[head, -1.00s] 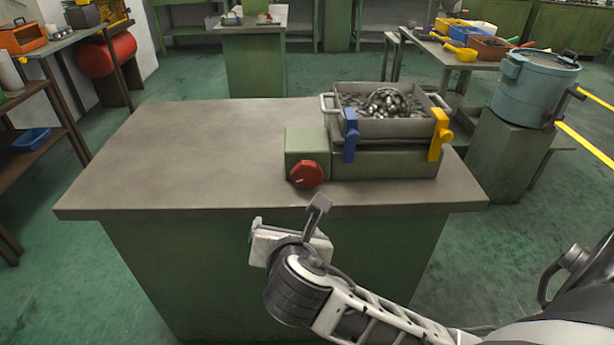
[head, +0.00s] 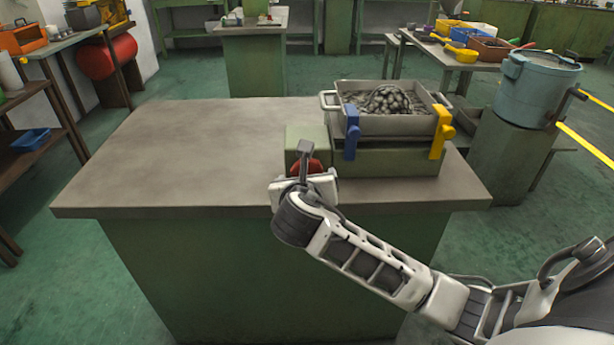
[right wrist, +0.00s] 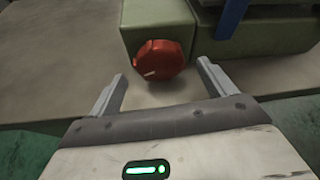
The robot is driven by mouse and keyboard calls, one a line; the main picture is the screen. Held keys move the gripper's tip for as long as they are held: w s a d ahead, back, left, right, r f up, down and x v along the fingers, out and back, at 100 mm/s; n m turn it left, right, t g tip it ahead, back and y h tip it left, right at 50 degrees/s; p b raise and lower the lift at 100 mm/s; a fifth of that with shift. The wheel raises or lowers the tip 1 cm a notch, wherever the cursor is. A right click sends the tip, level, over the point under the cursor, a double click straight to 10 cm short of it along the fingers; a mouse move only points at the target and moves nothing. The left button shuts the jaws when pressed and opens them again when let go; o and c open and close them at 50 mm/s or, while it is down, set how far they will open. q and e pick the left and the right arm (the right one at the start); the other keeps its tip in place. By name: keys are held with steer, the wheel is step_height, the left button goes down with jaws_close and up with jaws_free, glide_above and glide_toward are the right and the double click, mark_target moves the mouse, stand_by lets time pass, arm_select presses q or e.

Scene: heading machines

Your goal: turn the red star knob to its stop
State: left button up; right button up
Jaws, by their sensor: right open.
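The red star knob (right wrist: 160,60) is on the front face of a green box (head: 306,139) at the bench's front right. In the right wrist view it shows whole, with a pale pointer mark toward its lower left. In the head view my right gripper covers part of the knob (head: 313,166). My right gripper (right wrist: 163,78) is open and empty. Its two fingers stand apart, short of the knob, with the knob ahead between them. I see no contact with the knob. My left gripper is not in view.
A grey tray of metal parts (head: 400,124) sits on the green machine, with a blue clamp (head: 351,136) and a yellow clamp (head: 440,133) at its front. The bench top (head: 190,150) is clear to the left. A blue pot (head: 538,92) stands at the right.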

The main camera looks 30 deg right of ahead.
mark_target(308, 173)
steer(key=shift+x, duration=1.8)
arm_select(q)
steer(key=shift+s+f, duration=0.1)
arm_select(e)
steer(key=c, duration=1)
steer(key=shift+r+y+p, duration=0.15)
steer(key=shift+y+p, duration=0.15)
steer(key=shift+p, duration=0.25)
steer(key=m+p, duration=0.1)
steer(key=p, duration=0.1)
steer(key=shift+d+m+t+p, duration=0.1)
steer(key=shift+m+t+p, duration=0.2)
steer(key=shift+p, duration=0.05)
steer(key=shift+s+m+t+y+p, duration=0.1)
steer(key=shift+m+t+y+p, duration=0.3)
steer(key=shift+m+y+p, duration=0.55)
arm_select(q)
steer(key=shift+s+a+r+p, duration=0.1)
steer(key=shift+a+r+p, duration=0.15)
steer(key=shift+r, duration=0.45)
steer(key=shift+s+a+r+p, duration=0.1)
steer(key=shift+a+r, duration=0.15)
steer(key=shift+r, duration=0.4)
arm_select(e)
steer(key=shift+f+m+t, duration=0.2)
steer(key=shift+m+t, duration=0.1)
steer(key=shift+m, duration=0.25)
steer(key=shift+y, duration=0.25)
